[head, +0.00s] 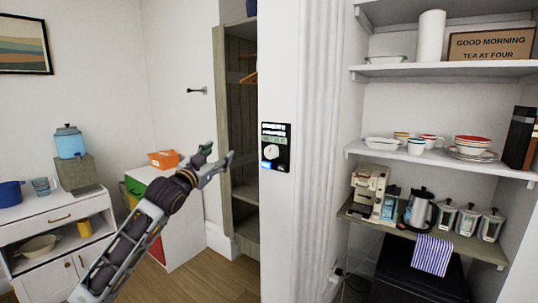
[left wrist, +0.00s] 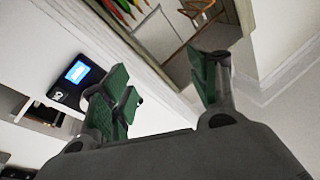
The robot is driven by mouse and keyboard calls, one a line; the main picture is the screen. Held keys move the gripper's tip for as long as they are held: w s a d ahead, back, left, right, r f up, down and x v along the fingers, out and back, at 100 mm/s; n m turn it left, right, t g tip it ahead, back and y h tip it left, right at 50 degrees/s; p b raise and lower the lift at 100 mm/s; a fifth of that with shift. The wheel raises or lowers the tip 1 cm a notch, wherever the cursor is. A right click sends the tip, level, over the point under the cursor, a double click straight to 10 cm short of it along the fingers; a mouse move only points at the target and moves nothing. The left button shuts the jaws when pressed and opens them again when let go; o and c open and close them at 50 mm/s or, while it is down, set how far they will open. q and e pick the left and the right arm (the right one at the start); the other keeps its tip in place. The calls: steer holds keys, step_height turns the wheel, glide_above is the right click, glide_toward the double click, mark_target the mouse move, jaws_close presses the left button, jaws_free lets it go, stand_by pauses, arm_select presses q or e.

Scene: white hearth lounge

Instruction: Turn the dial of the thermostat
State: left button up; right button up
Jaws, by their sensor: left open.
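The thermostat (head: 283,140) is a small black panel on the white wall, right of the wardrobe. Its pale round dial (head: 271,152) sits mid-panel, with a lit bluish strip at the bottom. In the left wrist view the thermostat (left wrist: 63,92) shows at the left with a bright blue screen; my gripper's finger covers part of that side, and I cannot make out the dial clearly. My left gripper (head: 218,156) is open and empty, left of the thermostat and apart from it. Its green-padded fingers also show in the left wrist view (left wrist: 160,88). My right gripper is not in view.
An open wardrobe (head: 222,110) stands behind my left gripper. A white cabinet with an orange box (head: 163,159) is behind my left arm. Shelves with dishes (head: 473,145), a kettle (head: 420,211) and canisters are at the right. A wall hook (head: 197,91) sticks out left of the wardrobe.

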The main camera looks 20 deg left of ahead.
arm_select(q)
steer(key=s+d+r+m+h, duration=0.1)
steer(key=s+d+r+h, duration=0.25)
steer(key=s+d, duration=0.45)
steer(key=g+p, duration=0.1)
steer(key=g, duration=0.2)
glide_toward(269, 152)
steer(key=shift+d+x, duration=0.2)
steer(key=shift+x, duration=0.8)
steer(key=w, duration=0.1)
steer(key=w+d+p, duration=0.1)
steer(key=w, duration=0.1)
steer(key=shift+w+n+y, duration=0.1)
steer(key=shift+n+y, duration=0.25)
steer(key=shift+n, duration=0.05)
steer(key=shift+x, duration=1.5)
steer(key=shift+c, duration=0.5)
steer(key=c, duration=0.9)
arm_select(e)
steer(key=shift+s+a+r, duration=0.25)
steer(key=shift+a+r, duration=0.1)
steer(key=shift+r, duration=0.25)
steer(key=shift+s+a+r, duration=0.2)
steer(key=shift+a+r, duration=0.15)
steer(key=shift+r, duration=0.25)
